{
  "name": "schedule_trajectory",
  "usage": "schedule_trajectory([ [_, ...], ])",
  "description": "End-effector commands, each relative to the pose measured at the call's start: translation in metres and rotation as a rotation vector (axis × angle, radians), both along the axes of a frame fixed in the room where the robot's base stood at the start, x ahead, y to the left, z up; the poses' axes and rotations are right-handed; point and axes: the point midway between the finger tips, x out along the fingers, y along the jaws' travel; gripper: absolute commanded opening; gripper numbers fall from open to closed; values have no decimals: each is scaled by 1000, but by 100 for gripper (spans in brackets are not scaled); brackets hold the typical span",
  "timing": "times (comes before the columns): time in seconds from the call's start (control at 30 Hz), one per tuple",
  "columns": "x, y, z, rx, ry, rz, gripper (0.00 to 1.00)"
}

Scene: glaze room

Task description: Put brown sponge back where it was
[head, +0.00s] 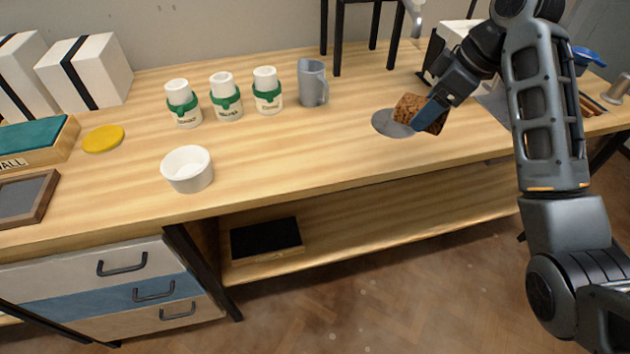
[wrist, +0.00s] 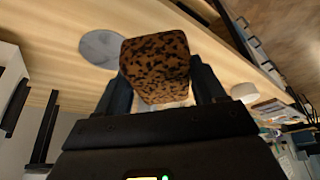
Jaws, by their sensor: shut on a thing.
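The brown sponge (head: 412,108), speckled with dark spots, is held between the fingers of my gripper (head: 432,113) at the right part of the workbench. In the wrist view the sponge (wrist: 155,66) sits between the two dark fingers of my gripper (wrist: 160,88). My gripper is shut on it. A flat grey disc (head: 386,124) lies on the bench just left of and partly behind the sponge. The disc also shows in the wrist view (wrist: 98,47), beside the sponge. I cannot tell exactly how high the sponge is above the bench.
A grey mug (head: 312,84) and several white jars with green bands (head: 226,97) stand left of the disc. A white bowl (head: 187,169) and a yellow disc (head: 103,138) are farther left. A dark stand (head: 338,40) rises behind. The bench front (head: 330,160) is clear.

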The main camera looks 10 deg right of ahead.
Motion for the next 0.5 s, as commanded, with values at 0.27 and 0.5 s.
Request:
schedule_trajectory([
  [0.27, 12, 29, -24, 0, 0, 14, 45],
  [0.5, 33, 74, -53, 0, 0, 12, 45],
])
